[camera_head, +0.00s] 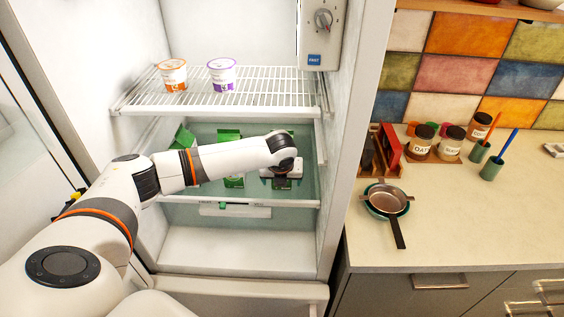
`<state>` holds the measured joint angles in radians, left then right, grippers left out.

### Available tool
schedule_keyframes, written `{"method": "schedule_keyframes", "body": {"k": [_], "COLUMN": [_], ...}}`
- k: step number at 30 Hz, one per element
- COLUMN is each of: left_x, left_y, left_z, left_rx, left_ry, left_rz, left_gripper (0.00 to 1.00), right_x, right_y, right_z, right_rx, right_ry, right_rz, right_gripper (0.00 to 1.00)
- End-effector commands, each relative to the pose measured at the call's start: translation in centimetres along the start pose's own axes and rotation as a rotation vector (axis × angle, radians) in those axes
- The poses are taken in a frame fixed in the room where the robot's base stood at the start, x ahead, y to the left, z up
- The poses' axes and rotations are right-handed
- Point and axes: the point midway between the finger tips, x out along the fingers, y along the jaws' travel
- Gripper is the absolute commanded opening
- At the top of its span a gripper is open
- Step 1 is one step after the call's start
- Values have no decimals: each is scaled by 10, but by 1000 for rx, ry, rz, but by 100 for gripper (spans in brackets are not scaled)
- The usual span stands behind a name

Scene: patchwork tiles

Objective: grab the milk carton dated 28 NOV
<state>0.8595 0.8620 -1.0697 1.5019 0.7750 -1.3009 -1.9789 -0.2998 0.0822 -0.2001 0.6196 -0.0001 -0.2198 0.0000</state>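Green-topped cartons stand on the lower shelf of the open fridge: a left carton (184,138), a middle carton (230,135) and a right carton (283,184). My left arm crosses in front of them and hides much of each. No date on any carton can be read. My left gripper (281,175) is at the right carton, in front of it or around it; which one I cannot tell. Its fingers are too small and overlapped to show whether they are open or shut. My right gripper is not in view.
An orange yogurt cup (173,77) and a purple yogurt cup (221,76) stand on the upper wire shelf (270,98). The fridge's right wall (345,130) is close beside my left gripper. The counter (440,230) holds pans (384,203), jars (421,143) and green cups (491,169).

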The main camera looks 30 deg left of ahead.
Motion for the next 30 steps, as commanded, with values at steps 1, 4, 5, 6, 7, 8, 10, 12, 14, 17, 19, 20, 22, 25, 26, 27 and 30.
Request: {"method": "schedule_keyframes", "body": {"k": [1,4,5,6,7,8,10,12,14,17,19,20,22,25,26,27,30], "left_x": [0,0,0,1,1,1,2,3,4,4,5,5,5,4,4,4,4], "left_y": [0,0,0,0,0,0,-1,-1,-1,0,0,0,0,0,0,0,0], "left_z": [0,0,0,0,0,1,1,1,2,2,2,2,2,2,2,2,2], "left_rx": [0,-1,-1,-1,-1,-1,-1,-1,-1,0,0,0,0,0,0,0,0], "left_ry": [0,0,0,-1,-1,-1,-1,-1,0,0,0,0,0,0,0,0,0], "left_rz": [0,-1,-1,-1,-1,-2,-2,-2,-2,-1,-1,-1,-1,-1,-1,-1,-1], "left_gripper": [84,84,84,84,84,84,84,84,84,84,84,84,84,75,71,64,48], "right_x": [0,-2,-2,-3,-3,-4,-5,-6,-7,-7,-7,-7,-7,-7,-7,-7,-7], "right_y": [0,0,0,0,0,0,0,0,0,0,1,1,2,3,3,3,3], "right_z": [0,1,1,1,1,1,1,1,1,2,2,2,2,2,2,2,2], "right_rx": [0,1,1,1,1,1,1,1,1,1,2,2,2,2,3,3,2], "right_ry": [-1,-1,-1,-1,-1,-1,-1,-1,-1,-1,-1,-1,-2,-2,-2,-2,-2], "right_rz": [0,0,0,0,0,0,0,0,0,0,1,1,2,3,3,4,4], "right_gripper": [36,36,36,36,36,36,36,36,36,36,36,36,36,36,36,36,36]}}
